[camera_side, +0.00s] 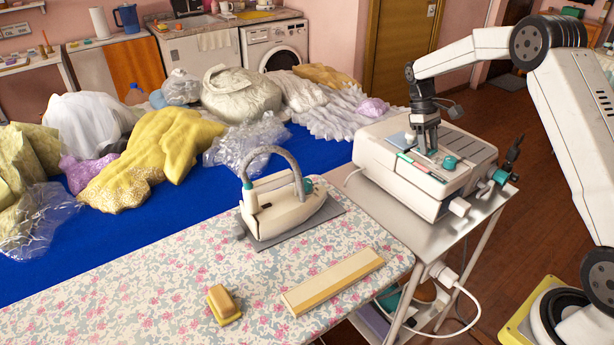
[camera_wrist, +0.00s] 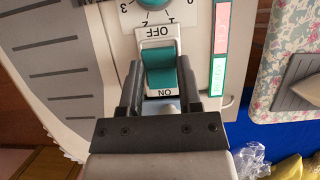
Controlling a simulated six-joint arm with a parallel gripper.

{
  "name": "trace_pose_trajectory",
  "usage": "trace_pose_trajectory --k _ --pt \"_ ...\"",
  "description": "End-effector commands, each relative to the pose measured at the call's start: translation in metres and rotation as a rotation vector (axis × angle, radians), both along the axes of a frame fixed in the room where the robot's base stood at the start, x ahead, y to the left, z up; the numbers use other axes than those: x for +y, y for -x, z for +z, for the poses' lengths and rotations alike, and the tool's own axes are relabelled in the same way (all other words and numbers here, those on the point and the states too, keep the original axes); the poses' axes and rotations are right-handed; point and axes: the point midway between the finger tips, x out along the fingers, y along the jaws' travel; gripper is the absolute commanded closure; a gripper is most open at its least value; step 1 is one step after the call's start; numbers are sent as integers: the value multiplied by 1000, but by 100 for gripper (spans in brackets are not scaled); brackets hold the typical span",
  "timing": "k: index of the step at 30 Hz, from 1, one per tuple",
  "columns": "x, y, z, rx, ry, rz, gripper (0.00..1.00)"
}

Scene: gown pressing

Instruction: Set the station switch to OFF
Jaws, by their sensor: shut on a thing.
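The station switch (camera_wrist: 161,72) is a teal rocker in a white frame. In the wrist view its OFF label is at the far end and its ON label at the end nearest my gripper. I cannot tell which side is pressed in. My gripper (camera_wrist: 160,88) has one dark finger on each side of the switch and is shut on it. In the side view my gripper (camera_side: 428,150) points down at the top of the white station (camera_side: 385,160), and its fingers hide the switch.
A teal numbered dial (camera_wrist: 155,3) is just beyond the switch; it also shows in the side view (camera_side: 449,162). Pink and green labels (camera_wrist: 221,45) lie beside it. The iron (camera_side: 283,205) rests on the floral board (camera_side: 180,285), left of the station. The cart (camera_side: 440,228) supports the station.

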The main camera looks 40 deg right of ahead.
Motion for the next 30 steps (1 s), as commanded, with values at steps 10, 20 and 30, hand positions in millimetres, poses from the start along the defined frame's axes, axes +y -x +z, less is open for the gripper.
trace_pose_trajectory --k 10,20,30 --pt "0 2 1 -64 1 1 100" --pt "0 7 1 -222 0 0 100" --pt "0 9 0 -327 2 1 100"
